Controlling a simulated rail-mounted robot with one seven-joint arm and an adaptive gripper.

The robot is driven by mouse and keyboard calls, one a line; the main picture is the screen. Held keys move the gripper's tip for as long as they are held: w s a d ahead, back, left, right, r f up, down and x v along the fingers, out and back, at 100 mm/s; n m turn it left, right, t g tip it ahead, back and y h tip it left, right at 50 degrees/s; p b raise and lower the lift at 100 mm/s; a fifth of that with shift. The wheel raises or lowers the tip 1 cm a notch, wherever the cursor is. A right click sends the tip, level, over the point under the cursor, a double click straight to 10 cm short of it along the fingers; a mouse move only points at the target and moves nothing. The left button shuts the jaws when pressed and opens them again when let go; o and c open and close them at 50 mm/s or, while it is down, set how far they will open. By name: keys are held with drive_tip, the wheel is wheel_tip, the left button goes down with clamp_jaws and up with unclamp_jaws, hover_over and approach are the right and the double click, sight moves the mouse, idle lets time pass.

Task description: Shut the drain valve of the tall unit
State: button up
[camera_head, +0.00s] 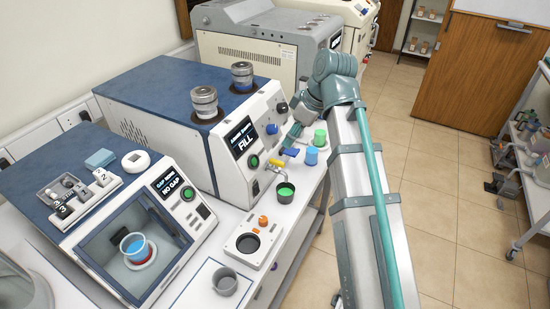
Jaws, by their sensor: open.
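The tall unit (190,105) has a blue top and a pale front with a display reading FILL. Low on its front are a yellow handle (277,162) and a blue handle (291,152), beside metal pipework. I cannot tell for certain which is the drain valve's, nor how far it is turned. A grey cup holding green liquid (285,190) stands below the yellow handle. My gripper (287,144) is open and small in view, close to the front, just above the blue handle. I cannot tell whether it touches the handle.
A blue container (311,156) and a green one (320,137) stand on the bench right of the handles. A small device with an orange knob (262,221) and a grey cup (225,282) are nearer. A lower unit reading NO GAP (180,199) is at left.

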sight(277, 161)
drive_tip(key=shift+p+x, duration=1.2)
drive_tip(key=shift+x, duration=4.1)
drive_tip(key=shift+d, duration=0.1)
drive_tip(key=shift+c, duration=0.4)
clamp_jaws()
